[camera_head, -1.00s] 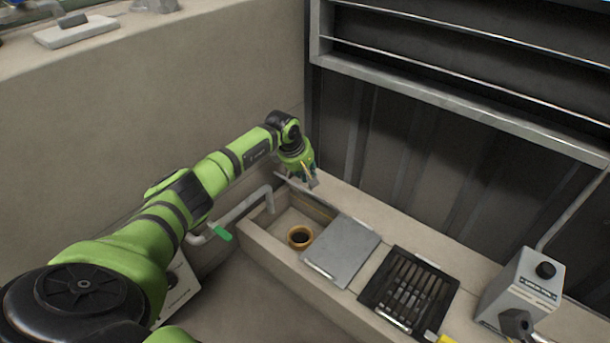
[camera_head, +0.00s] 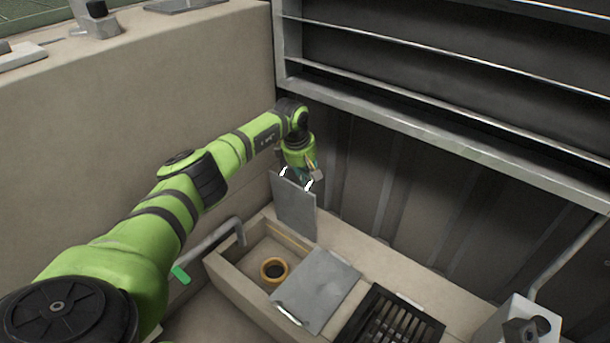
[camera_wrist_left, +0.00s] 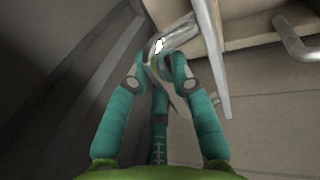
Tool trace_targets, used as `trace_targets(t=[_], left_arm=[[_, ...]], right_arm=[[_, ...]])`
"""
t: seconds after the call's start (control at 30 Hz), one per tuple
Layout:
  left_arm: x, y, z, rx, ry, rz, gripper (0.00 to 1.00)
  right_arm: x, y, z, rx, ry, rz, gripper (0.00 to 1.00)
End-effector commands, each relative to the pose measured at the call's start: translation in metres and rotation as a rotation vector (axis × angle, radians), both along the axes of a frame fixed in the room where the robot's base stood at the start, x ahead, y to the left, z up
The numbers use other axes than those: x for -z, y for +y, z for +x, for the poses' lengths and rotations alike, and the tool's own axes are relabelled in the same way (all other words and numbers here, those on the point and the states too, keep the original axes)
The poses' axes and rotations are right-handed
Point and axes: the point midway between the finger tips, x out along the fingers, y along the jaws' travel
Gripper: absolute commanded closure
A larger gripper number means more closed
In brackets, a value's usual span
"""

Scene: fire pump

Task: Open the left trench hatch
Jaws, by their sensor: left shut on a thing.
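The left trench hatch (camera_head: 294,209) is a flat grey plate standing close to upright along the back edge of the trench's left compartment. Bright handle ends show at its top edge. My left gripper (camera_head: 299,177) is at this top edge, shut on the hatch's handle. In the left wrist view, the teal fingers (camera_wrist_left: 163,68) close around the shiny handle (camera_wrist_left: 178,38), with the plate (camera_wrist_left: 214,60) seen nearly edge-on beside it. The compartment below is uncovered, and a yellow-brown ring (camera_head: 273,270) with a dark centre sits inside. My right gripper is not in view.
A second grey hatch (camera_head: 314,290) lies flat to the right, followed by a black grate (camera_head: 390,322) and a grey box (camera_head: 525,325). A dark ribbed wall (camera_head: 410,190) rises close behind.

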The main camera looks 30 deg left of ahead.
Motion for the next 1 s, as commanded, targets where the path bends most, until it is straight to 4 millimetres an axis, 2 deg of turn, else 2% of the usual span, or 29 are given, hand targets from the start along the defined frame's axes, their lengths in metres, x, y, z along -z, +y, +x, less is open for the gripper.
trace_targets(t=[0.47, 0.5, 0.83, 1.0], left_arm=[[0.002, -0.002, 0.001, 0.003, 0.001, -0.002, 1.00], [0.002, -0.002, 0.001, 0.004, 0.001, -0.002, 0.65], [0.000, -0.001, 0.001, 0.001, 0.001, -0.001, 0.65], [-0.013, 0.000, -0.002, 0.003, -0.003, 0.000, 0.65]], right_arm=[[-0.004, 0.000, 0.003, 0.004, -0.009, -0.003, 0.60], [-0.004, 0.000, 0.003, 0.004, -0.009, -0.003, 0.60], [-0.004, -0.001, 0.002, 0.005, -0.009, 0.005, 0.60], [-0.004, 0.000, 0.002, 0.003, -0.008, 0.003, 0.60]])
